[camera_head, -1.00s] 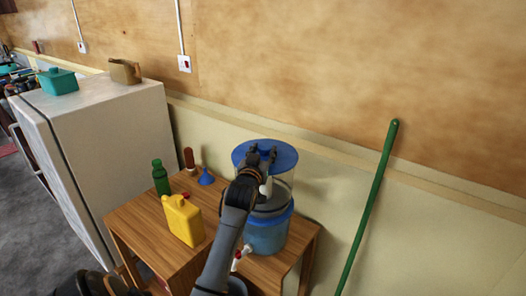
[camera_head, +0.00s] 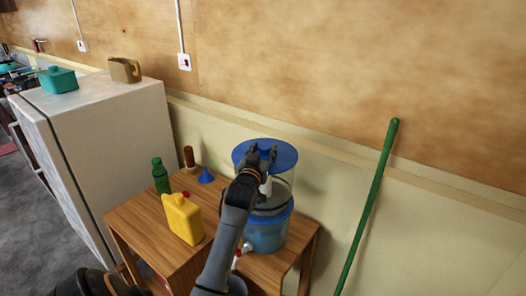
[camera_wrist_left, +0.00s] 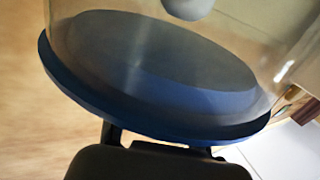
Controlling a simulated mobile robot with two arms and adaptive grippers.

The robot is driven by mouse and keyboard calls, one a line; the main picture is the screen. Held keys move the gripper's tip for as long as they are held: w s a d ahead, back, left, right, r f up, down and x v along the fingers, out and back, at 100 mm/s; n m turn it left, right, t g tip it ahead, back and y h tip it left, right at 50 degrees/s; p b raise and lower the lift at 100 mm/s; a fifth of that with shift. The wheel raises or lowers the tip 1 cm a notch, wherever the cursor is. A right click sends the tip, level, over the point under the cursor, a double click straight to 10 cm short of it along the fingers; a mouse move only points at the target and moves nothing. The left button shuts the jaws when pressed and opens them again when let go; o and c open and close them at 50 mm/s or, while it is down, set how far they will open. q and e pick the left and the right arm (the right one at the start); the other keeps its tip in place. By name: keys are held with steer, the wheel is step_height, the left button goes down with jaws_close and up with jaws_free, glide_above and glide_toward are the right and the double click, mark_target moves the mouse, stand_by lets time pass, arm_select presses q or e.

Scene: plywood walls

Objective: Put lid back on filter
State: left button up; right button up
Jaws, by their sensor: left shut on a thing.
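The round blue lid (camera_head: 284,154) sits at the top of the clear upper part of the water filter (camera_head: 284,190), roughly level. The filter has a blue lower part (camera_head: 266,233) and stands on the wooden table. My left gripper (camera_head: 262,155) is shut on the lid's near edge. In the left wrist view the lid (camera_wrist_left: 150,60) shows through or against the clear wall, with my left gripper (camera_wrist_left: 158,143) at its rim. I cannot tell whether the lid is fully seated. My right gripper is not in view.
A yellow jug (camera_head: 183,219), green bottle (camera_head: 160,176) and blue funnel (camera_head: 206,176) stand left on the table (camera_head: 150,225). A white fridge (camera_head: 105,140) is further left. A green pole (camera_head: 370,205) leans on the wall at right.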

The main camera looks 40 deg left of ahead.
arm_select(q)
steer(key=o, duration=1.4)
steer(key=shift+f, duration=0.1)
steer(key=v, duration=1.2)
